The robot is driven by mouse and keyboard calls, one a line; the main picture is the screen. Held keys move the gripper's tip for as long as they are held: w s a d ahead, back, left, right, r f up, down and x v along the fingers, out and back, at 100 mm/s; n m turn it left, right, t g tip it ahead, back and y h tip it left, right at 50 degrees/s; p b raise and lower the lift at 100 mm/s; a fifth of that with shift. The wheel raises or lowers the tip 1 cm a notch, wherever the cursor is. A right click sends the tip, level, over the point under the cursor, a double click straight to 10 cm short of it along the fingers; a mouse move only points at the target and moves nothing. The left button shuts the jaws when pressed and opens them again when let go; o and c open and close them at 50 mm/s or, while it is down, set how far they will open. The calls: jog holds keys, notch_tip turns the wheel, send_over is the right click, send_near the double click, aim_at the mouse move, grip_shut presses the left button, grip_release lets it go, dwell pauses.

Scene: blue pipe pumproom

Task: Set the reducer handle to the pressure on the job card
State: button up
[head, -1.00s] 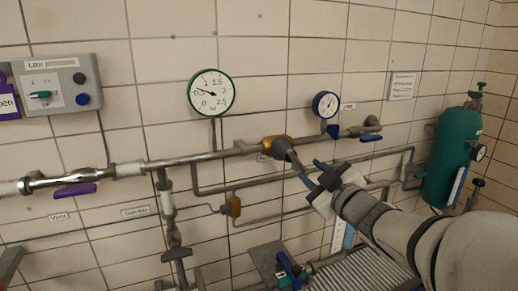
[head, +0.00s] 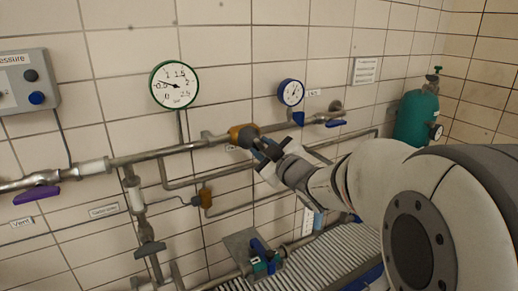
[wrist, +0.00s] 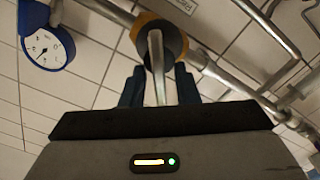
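The reducer (head: 243,134) is a brass body on the upper pipe. Its grey rod handle (wrist: 157,65) shows in the wrist view, standing between the two fingers of my gripper (wrist: 159,88). A gap shows on each side of the rod, so the gripper looks open around it. In the head view my gripper (head: 264,151) is at the reducer and hides most of the handle. The green-rimmed gauge (head: 174,85) reads about 0.5 bar. A white printed sheet (head: 366,71) hangs on the wall; its text is too small to read, and I cannot tell whether it is the job card.
A blue gauge (head: 290,92) stands right of the reducer; it also shows in the wrist view (wrist: 45,47). A purple-handled valve (head: 37,194) is at the left. Lower pipes and a blue-handled valve (head: 262,253) lie below. A green cylinder (head: 415,118) stands right.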

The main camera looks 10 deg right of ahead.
grip_shut()
jog(key=shift+d+m, duration=0.1)
jog(key=shift+m, duration=1.5)
jog(key=shift+o, duration=0.6)
grip_release()
jog(key=b+v, duration=0.1)
jog(key=v, duration=0.6)
jog(key=shift+s, duration=0.35)
